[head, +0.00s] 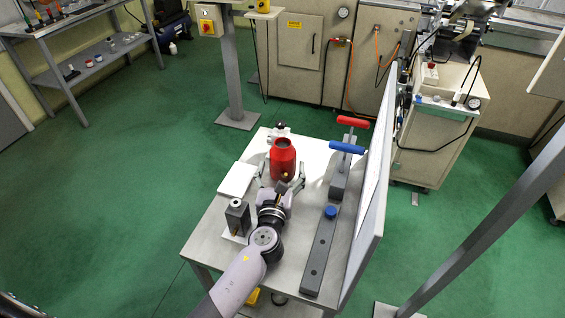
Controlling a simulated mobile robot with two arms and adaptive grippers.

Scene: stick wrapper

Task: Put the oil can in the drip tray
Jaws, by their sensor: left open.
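The red oil can (283,155) stands upright on the grey table, toward its far left part. My left gripper (282,168) is open, with one finger on each side of the can. Whether the fingers touch the can is too small to tell. The can's near lower part is hidden by the gripper. A flat white tray-like piece (237,178) lies at the table's left edge, left of the can; I cannot tell for sure that it is the drip tray. My right gripper does not show.
A dark block (237,216) stands at the table's near left. A long grey bar with a blue knob (331,212) and T-handles in red (353,122) and blue (346,148) stand at the right. An upright panel (368,200) closes the right edge.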

